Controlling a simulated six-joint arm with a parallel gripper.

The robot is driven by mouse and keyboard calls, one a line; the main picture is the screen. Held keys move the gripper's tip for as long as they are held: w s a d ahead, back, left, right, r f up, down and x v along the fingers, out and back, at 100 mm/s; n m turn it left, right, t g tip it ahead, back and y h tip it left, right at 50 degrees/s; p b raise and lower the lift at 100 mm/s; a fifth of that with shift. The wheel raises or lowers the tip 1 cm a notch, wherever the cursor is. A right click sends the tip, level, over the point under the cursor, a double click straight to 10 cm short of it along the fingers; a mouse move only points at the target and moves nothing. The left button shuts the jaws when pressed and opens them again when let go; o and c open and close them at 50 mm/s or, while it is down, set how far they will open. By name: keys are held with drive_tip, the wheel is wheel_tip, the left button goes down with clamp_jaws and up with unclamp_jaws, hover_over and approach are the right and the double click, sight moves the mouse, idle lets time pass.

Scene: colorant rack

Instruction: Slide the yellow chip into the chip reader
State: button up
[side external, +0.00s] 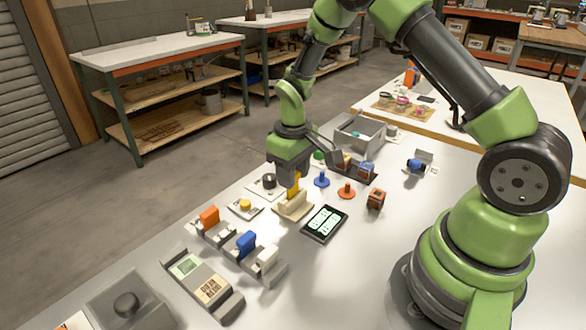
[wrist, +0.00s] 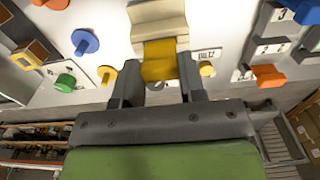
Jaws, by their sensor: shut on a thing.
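The yellow chip (side external: 295,185) is held upright between the fingers of my gripper (side external: 290,182). In the wrist view my gripper (wrist: 159,82) is shut on the chip (wrist: 160,61), with one finger on each side. The beige block that appears to be the chip reader (side external: 294,207) sits on the table directly under the chip. In the wrist view the beige reader (wrist: 158,14) lies just beyond the chip, and they overlap in the picture. I cannot tell whether the chip's lower edge is inside the slot or just above it.
A black tablet (side external: 324,223) lies right of the reader. A blue peg (side external: 321,180) and an orange peg (side external: 346,190) stand behind it. A yellow button (side external: 245,205) is to the left. A rack with orange, blue (side external: 246,243) and white pieces stands front left. The front right table is clear.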

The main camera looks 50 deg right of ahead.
drive_tip(key=shift+f, duration=1.35)
drive_tip(key=o, duration=1)
